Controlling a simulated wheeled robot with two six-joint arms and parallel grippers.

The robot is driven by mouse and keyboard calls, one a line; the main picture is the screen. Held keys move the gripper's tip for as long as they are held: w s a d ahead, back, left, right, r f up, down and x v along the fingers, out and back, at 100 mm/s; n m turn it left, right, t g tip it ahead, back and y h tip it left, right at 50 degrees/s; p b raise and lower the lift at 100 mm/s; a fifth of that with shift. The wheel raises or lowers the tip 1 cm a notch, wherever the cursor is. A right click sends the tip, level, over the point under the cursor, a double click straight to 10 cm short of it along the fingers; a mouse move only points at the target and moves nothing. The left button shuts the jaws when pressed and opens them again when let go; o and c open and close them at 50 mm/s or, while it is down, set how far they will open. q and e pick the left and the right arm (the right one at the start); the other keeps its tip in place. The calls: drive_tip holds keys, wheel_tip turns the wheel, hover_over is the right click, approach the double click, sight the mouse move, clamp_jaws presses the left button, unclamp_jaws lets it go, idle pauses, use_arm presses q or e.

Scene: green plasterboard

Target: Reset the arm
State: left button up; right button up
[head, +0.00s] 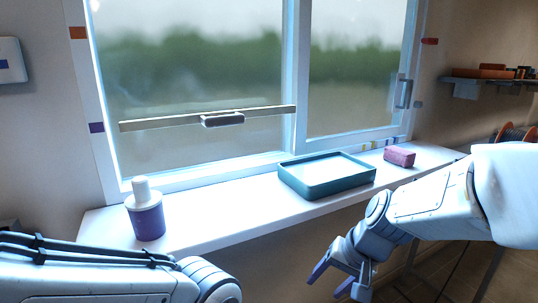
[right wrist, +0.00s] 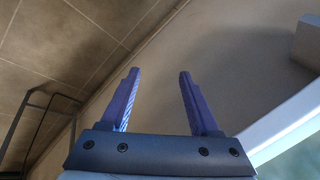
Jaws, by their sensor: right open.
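My right arm comes in from the right in the head view, bent downward in front of the white sill. My right gripper (head: 330,286) hangs below the sill's front edge with its two purple fingers apart and nothing between them. In the right wrist view the same gripper (right wrist: 156,100) is open and empty, with wall and floor tiles behind it. My left arm shows at the lower left of the head view, but its gripper is out of the frame.
The white sill (head: 245,228) holds a purple bottle with a white top (head: 147,220), a teal tray (head: 325,188) and a dark pink block (head: 399,157). A window squeegee (head: 222,119) lies against the glass. A shelf (head: 490,76) is at the right. Space below the sill is open.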

drive_tip(key=s+d+f+n+h, duration=0.35)
drive_tip(key=s+d+f, duration=0.25)
drive_tip(key=f, duration=0.2)
drive_tip(key=s+a+f+n+g+y+b, duration=0.1)
drive_tip(key=s+a+f+n+g+b, duration=0.25)
drive_tip(key=s+a+n+b, duration=0.7)
drive_tip(key=s+a+r+m+p, duration=0.1)
drive_tip(key=r+p, duration=1.3)
drive_tip(key=s+a+r+m+p, duration=0.1)
drive_tip(key=s+r+p, duration=0.1)
drive_tip(key=r+p, duration=1.1)
drive_tip(key=shift+s+a+r+m+p, duration=0.2)
drive_tip(key=shift+a+r+m+p, duration=0.2)
drive_tip(key=shift+p, duration=0.45)
